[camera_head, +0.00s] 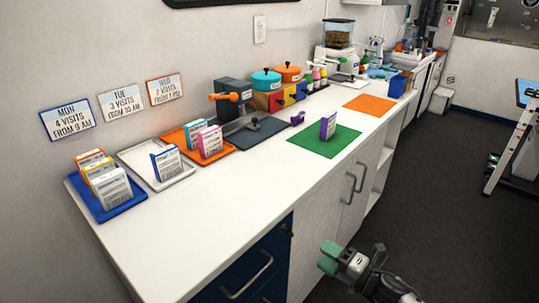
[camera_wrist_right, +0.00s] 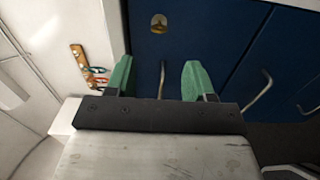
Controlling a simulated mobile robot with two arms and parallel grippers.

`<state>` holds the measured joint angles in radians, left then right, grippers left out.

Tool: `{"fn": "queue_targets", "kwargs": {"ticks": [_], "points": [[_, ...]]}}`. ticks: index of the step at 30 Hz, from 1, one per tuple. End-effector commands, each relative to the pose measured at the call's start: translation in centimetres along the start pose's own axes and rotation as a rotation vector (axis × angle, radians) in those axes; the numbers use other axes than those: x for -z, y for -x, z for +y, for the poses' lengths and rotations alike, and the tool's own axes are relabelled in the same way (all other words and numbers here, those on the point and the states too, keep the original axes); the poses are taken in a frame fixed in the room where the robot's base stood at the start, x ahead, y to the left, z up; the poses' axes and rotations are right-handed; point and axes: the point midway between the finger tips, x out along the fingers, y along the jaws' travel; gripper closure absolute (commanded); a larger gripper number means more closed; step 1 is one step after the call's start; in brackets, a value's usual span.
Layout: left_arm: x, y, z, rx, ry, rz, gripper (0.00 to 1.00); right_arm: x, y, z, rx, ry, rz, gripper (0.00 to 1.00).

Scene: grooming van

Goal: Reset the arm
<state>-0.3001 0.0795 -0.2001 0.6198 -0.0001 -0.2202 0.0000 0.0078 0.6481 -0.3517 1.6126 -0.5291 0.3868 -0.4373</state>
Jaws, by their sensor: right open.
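My right gripper (camera_head: 330,257) shows at the bottom of the head view, in front of the counter and below its top. Its fingertips are green. In the right wrist view the two green fingers (camera_wrist_right: 158,80) stand apart with nothing between them, so it is open and empty. Beyond them is a blue cabinet front (camera_wrist_right: 227,45). My left gripper is in neither view.
The white counter (camera_head: 240,185) carries a blue tray (camera_head: 128,205) of boxes, a white tray (camera_head: 186,172), an orange tray (camera_head: 227,150), a green mat (camera_head: 315,148) with a purple box (camera_head: 328,125), and an orange mat (camera_head: 370,105). Dark floor (camera_head: 435,185) is open to the right.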

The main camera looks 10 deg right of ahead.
Motion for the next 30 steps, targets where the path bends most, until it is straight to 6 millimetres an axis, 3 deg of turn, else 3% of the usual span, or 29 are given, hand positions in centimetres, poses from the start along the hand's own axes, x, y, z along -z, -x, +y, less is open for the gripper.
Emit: {"fn": "queue_targets", "kwargs": {"ticks": [2,5,9,13,17,21,25,30], "points": [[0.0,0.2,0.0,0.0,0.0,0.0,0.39,-0.4,0.2,-1.0,0.017,-0.04,-0.031,0.47],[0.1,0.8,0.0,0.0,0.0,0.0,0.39,-1.4,1.3,-4.6,0.073,-0.171,-0.133,0.47],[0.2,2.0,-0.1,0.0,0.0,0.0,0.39,-2.1,5.0,-13.2,0.203,-0.469,-0.374,0.47],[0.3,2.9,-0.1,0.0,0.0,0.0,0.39,-0.2,10.2,-21.7,0.334,-0.745,-0.611,0.47],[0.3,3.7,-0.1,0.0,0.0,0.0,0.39,4.2,16.0,-28.7,0.463,-0.984,-0.833,0.47],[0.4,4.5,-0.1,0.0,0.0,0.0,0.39,10.7,22.3,-34.4,0.599,-1.205,-1.062,0.47],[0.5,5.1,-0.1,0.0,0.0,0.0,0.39,17.2,27.7,-37.6,0.716,-1.364,-1.252,0.47],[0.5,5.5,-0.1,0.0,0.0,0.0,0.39,23.6,32.2,-39.3,0.821,-1.485,-1.418,0.47]]}}
